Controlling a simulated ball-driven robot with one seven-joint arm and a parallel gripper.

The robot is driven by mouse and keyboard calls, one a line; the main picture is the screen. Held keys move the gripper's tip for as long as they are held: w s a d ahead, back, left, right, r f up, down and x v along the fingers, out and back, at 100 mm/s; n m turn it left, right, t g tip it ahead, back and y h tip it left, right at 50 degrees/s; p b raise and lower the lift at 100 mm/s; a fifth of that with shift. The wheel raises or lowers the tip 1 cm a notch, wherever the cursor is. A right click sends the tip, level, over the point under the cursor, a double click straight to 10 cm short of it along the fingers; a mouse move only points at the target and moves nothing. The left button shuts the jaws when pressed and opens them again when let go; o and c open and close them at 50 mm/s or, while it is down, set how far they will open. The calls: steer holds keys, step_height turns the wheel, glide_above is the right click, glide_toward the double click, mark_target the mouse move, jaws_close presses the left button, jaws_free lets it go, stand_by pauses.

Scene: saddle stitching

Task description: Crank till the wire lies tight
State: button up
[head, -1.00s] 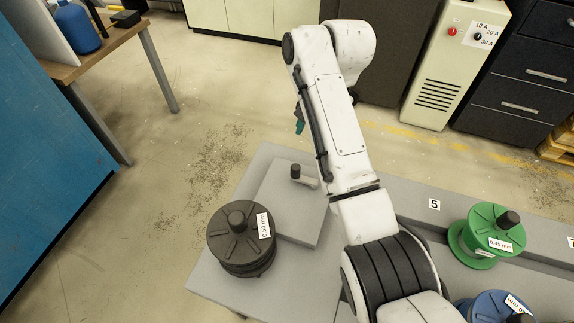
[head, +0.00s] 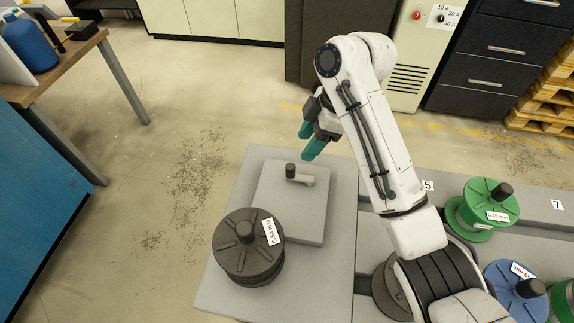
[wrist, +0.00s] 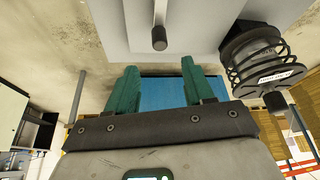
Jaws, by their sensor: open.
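The crank (head: 305,180) is a short pale arm with a dark upright knob, on a raised grey plate. Its knob (wrist: 159,38) shows in the wrist view, just beyond the fingertips and roughly centred between them. A dark spool (head: 248,243) labelled 0.50 mm stands in front of the crank. In the wrist view, dark coils stand out loosely around the spool (wrist: 262,62). My gripper (head: 306,142), with teal fingers, is behind and slightly right of the crank, apart from it. In the wrist view my gripper (wrist: 160,72) is open and empty.
A green spool (head: 484,205) and a blue spool (head: 515,285) stand on the right of the grey bench (head: 232,293). Another dark spool is partly hidden under my arm. A wooden table (head: 75,50) stands at upper left. The floor left of the bench is clear.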

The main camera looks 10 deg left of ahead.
mark_target(292, 166)
steer(key=x, duration=1)
steer(key=shift+f+p, duration=0.25)
steer(key=shift+p, duration=0.05)
steer(key=shift+c, duration=0.2)
jaws_close()
